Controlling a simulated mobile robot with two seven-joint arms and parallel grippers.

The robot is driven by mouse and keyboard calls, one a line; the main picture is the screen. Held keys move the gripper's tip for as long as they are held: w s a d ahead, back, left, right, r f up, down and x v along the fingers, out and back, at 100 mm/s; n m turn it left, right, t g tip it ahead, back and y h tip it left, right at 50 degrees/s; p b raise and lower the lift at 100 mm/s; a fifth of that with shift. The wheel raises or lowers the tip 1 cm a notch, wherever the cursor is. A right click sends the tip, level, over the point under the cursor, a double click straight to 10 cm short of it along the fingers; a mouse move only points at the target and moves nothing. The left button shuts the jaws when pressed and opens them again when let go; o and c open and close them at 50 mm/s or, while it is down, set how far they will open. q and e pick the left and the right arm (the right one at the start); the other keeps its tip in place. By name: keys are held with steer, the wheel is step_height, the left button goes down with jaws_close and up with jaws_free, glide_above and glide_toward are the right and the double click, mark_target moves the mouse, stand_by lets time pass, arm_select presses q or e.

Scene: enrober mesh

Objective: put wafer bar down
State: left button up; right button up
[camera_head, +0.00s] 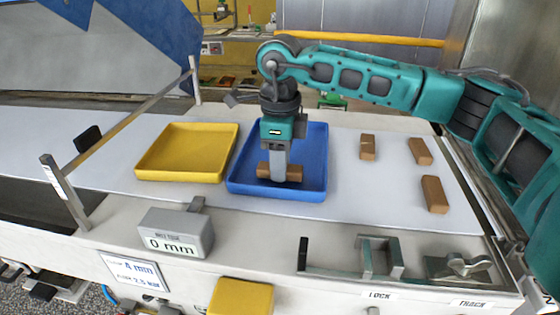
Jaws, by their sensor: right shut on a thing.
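My right gripper (279,172) points straight down inside the blue tray (313,176). It is shut on a brown wafer bar (293,173), whose two ends show on either side of the fingers. The bar is at or just above the tray floor; I cannot tell whether it touches. More wafer bars lie on the white surface to the right of the tray: one near the back (367,147), one farther right (420,151) and one nearer the front (434,195). My left gripper is not in view.
An empty yellow tray (185,171) sits left of the blue tray. A grey display box reading 0 mm (178,232) stands in front. A metal rail (130,118) with posts runs along the left. White surface (385,190) is clear between the blue tray and the bars.

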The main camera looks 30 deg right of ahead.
steer(key=shift+f, duration=0.25)
steer(key=o, duration=0.8)
steer(key=shift+r, duration=0.1)
step_height(320, 180, up, 12)
steer(key=shift+r+p, duration=0.15)
steer(key=shift+p, duration=0.2)
steer(key=shift+a, duration=0.1)
